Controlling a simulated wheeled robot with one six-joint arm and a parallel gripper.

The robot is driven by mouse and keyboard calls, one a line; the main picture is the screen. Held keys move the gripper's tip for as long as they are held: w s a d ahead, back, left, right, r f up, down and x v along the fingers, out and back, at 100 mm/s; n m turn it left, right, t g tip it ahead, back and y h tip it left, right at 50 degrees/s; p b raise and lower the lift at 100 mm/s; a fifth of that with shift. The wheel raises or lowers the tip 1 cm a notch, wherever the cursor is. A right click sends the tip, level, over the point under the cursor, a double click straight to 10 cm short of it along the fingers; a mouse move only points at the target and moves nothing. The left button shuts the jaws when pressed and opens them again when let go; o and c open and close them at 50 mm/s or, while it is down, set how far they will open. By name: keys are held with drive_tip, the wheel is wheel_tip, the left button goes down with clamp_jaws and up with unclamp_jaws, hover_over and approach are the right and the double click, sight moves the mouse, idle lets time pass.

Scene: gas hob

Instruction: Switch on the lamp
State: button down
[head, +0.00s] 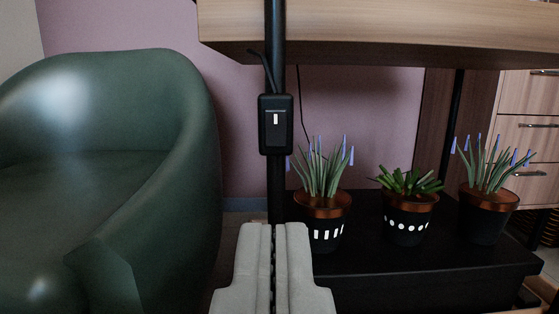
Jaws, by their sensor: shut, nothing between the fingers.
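A black switch box (276,138) with a rocker and a white mark is fixed on a dark vertical pole (276,185). A short cord leaves its top. No lamp itself is in view, so I cannot tell whether it is lit. My gripper (273,228) is at the bottom middle of the head view, below the switch box in the picture. Its two pale fingers are shut against each other with nothing between them, and they appear apart from the switch. The fingers cover the lower end of the pole.
A green armchair (130,130) fills the left. A wooden tabletop (400,38) spans the upper right. Potted plants (323,205), (408,215) and (487,215) stand on a low black shelf (420,262) at the right. A drawer cabinet (526,135) stands at the far right.

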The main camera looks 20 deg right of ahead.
sight(275, 112)
drive_tip(key=shift+w, duration=0.1)
idle(0.3)
drive_tip(key=x, duration=1.3)
drive_tip(key=shift+w+d+r, duration=0.1)
drive_tip(key=shift+w, duration=0.25)
drive_tip(key=shift+w+d+r+g+y, duration=0.15)
drive_tip(key=shift+w+r+g, duration=0.15)
drive_tip(key=shift+g, duration=0.2)
drive_tip(key=shift+w+a+r+g+y, duration=0.1)
drive_tip(key=shift+w+r+g+y, duration=0.15)
drive_tip(key=shift+g, duration=0.25)
drive_tip(key=shift+d+r, duration=0.1)
drive_tip(key=shift+s, duration=0.1)
